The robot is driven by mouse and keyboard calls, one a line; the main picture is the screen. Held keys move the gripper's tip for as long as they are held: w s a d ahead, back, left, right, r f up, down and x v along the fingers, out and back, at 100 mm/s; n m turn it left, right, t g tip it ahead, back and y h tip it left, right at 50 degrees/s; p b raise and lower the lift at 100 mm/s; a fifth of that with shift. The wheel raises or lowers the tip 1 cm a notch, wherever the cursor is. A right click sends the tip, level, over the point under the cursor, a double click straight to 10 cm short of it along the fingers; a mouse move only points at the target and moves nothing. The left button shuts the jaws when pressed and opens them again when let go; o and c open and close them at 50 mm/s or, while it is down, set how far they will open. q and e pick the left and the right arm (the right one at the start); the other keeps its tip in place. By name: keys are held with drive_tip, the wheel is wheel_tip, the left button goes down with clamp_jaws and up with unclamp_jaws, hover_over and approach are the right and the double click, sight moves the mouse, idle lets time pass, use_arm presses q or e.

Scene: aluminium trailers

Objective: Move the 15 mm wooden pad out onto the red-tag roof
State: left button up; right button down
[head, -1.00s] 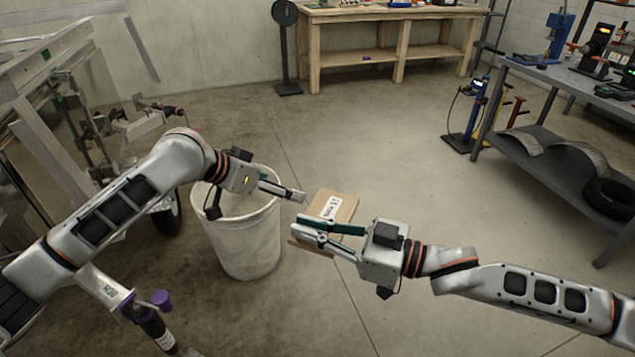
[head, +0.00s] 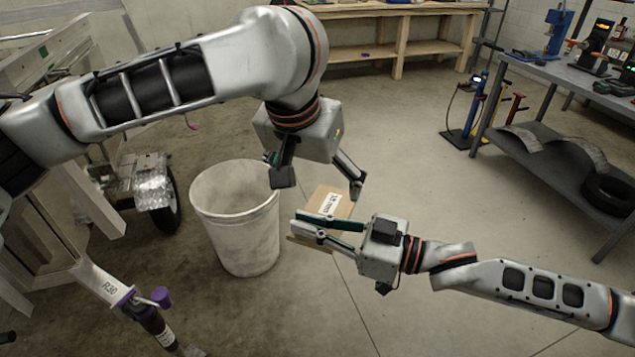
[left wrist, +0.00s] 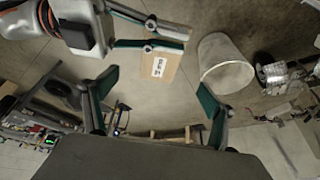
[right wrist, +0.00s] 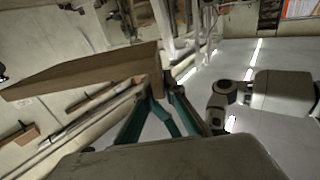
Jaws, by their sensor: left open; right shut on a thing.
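The wooden pad (head: 337,193) is a flat brown block with a white label whose print is too small to read surely. My right gripper (head: 298,227) is shut on its near edge and holds it in the air. The pad also shows in the left wrist view (left wrist: 172,72) and, edge-on, in the right wrist view (right wrist: 85,76). My left gripper (head: 320,184) points down, open and empty, its fingers spread just above and behind the pad; touching cannot be told. In the left wrist view its two fingers frame the floor below the pad. I cannot make out a red-tag roof.
A white bin (head: 235,228) stands on the floor left of the pad. A wooden workbench (head: 400,40) stands at the back and a grey metal bench (head: 570,85) at the right. The middle floor is clear.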

sight(326, 213)
use_arm(q)
drive_tip(key=x, duration=1.2)
drive_tip(key=shift+a, duration=0.1)
drive_tip(key=shift+s, duration=0.1)
drive_tip(key=c, duration=1.4)
drive_tip(key=shift+r, duration=0.1)
drive_tip(key=shift+c, duration=0.4)
use_arm(e)
drive_tip(key=c, duration=2)
unclamp_jaws()
drive_tip(key=shift+c, duration=0.2)
